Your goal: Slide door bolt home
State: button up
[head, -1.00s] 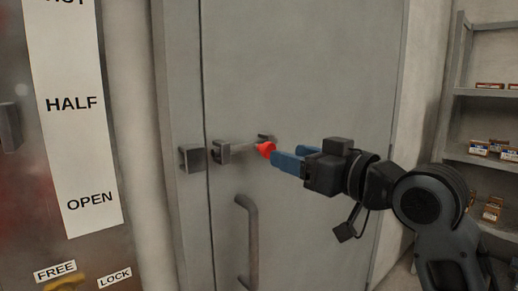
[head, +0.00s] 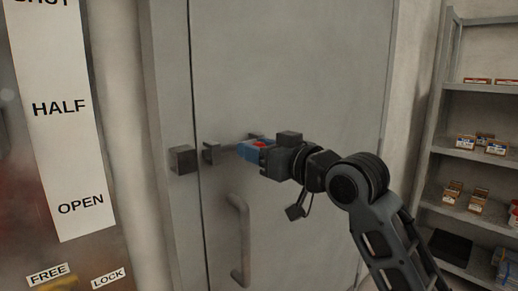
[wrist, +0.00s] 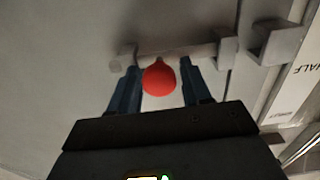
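The grey door (head: 300,75) is closed against its frame. The door bolt (wrist: 175,52) is a grey bar lying level in its brackets on the door, with a red knob (wrist: 159,78). The keeper block (head: 183,160) sits on the frame, left of the door's edge; in the head view I see a gap between it and the nearest bracket (head: 211,153). My gripper (head: 250,148) is at the bolt. In the wrist view its two blue fingers stand apart, one on each side of the red knob, with space showing around the knob.
A grey pull handle (head: 240,240) stands out from the door below the bolt. A panel with a HALF and OPEN scale (head: 65,130) is at the left. Shelves with small boxes (head: 480,145) stand at the right.

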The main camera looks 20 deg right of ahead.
aim_at(222, 150)
grip_shut()
dwell(0.3)
jog(key=shift+s+a+p, duration=0.2)
jog(key=shift+s+a, duration=0.1)
jog(key=shift+a, duration=0.65)
jog(key=shift+s+a+p, duration=0.25)
jog(key=shift+s+a, duration=0.1)
jog(key=shift+a, duration=0.55)
jog(key=shift+s+a+p, duration=0.2)
jog(key=shift+s+a, duration=0.1)
jog(key=shift+a, duration=0.65)
jog(key=shift+o, duration=1.1)
grip_release()
jog(key=shift+a, duration=0.1)
jog(key=shift+s+d, duration=0.25)
jog(key=shift+s, duration=0.25)
jog(key=b+v, duration=0.2)
jog(key=v, duration=0.4)
jog(key=shift+s, duration=0.4)
